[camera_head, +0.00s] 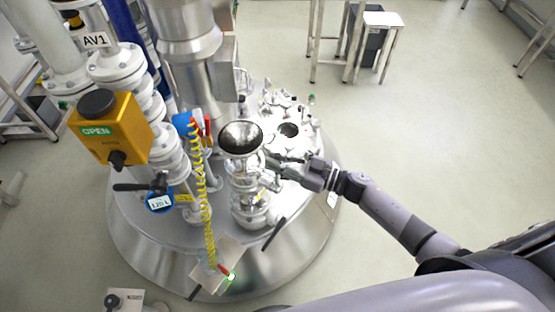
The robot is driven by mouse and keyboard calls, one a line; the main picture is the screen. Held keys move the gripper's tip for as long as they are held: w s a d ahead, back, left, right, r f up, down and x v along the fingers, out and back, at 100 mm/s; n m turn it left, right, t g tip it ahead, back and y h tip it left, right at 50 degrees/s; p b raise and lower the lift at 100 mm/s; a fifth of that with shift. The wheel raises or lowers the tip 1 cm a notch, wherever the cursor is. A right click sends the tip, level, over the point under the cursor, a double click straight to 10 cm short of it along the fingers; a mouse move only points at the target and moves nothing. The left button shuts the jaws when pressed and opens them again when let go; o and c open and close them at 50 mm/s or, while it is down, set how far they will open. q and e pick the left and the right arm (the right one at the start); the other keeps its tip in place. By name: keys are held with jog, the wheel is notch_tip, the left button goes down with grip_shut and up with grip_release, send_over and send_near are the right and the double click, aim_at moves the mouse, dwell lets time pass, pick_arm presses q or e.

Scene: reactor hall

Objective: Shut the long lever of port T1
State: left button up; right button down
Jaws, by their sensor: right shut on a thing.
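The funnel-topped port column (240,138) stands on the round steel reactor lid, with a wide dark-mouthed funnel on top. I cannot read a T1 label. My right gripper (276,162) reaches in from the right, just right of and below the funnel. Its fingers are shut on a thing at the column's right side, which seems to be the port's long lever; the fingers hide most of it. A black bar handle (274,233) sticks out lower on the column, apart from the gripper. My left gripper is not in view.
A yellow coiled hose (205,200) hangs left of the column. Small fittings and an open round port (288,130) lie behind the gripper.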

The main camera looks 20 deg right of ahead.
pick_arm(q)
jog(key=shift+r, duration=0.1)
pick_arm(e)
jog(key=shift+a, duration=0.1)
dwell(0.6)
